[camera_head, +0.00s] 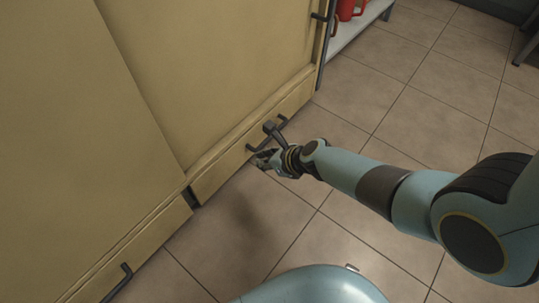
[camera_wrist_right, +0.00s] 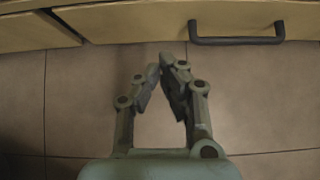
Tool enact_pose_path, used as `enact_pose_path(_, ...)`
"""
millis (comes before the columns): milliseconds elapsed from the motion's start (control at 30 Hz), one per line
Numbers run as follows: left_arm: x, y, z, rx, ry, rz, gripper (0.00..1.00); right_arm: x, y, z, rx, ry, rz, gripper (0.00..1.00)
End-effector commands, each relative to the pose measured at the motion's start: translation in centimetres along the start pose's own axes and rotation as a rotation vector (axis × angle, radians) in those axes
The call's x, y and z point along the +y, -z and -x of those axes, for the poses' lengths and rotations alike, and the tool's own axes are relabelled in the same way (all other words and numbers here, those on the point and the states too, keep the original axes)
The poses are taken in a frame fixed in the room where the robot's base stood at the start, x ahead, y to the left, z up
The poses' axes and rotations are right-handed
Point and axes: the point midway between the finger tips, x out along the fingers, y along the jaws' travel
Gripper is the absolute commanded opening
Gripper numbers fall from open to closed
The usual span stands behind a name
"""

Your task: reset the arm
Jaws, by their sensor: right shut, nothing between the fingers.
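My right arm (camera_head: 365,178) reaches in from the right in the head view, low beside a yellow cabinet. My right gripper (camera_head: 262,160) is close to the front of a low drawer with a dark bar handle (camera_head: 267,134). In the right wrist view the right gripper (camera_wrist_right: 163,66) has its fingertips together and holds nothing, with floor tiles behind it. The same kind of bar handle (camera_wrist_right: 237,41) is ahead and to the right of the fingers, apart from them. My left gripper is not in view.
The yellow cabinet (camera_head: 60,120) fills the left of the head view. Another drawer handle (camera_head: 117,283) is at the lower left. A white shelf (camera_head: 362,28) with red items (camera_head: 346,9) stands at the top. The tiled floor (camera_head: 430,110) on the right is mostly clear.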

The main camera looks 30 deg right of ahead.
Motion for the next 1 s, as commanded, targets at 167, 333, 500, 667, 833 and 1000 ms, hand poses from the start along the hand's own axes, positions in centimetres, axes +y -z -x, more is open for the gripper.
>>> enact_pose_path(167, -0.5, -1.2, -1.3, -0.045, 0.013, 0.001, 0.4, -0.1, -0.3, 2.1, -0.002, 0.002, 0.002, 0.0)
enact_pose_path(333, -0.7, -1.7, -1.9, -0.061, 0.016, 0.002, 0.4, -0.1, 0.0, 2.5, 0.001, 0.001, 0.001, 0.0)
enact_pose_path(500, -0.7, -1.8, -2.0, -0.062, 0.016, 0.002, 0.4, 0.0, 0.2, 2.5, 0.002, 0.0, 0.001, 0.0)
enact_pose_path(667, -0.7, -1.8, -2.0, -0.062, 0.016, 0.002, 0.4, 0.8, 2.6, 3.2, 0.033, -0.009, -0.008, 0.0)
enact_pose_path(833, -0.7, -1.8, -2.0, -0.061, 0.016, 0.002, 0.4, 3.0, 8.8, 6.6, 0.099, -0.024, 0.004, 0.0)
enact_pose_path(1000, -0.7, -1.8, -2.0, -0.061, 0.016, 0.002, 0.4, 5.9, 10.6, 12.4, 0.117, -0.113, 0.339, 0.0)
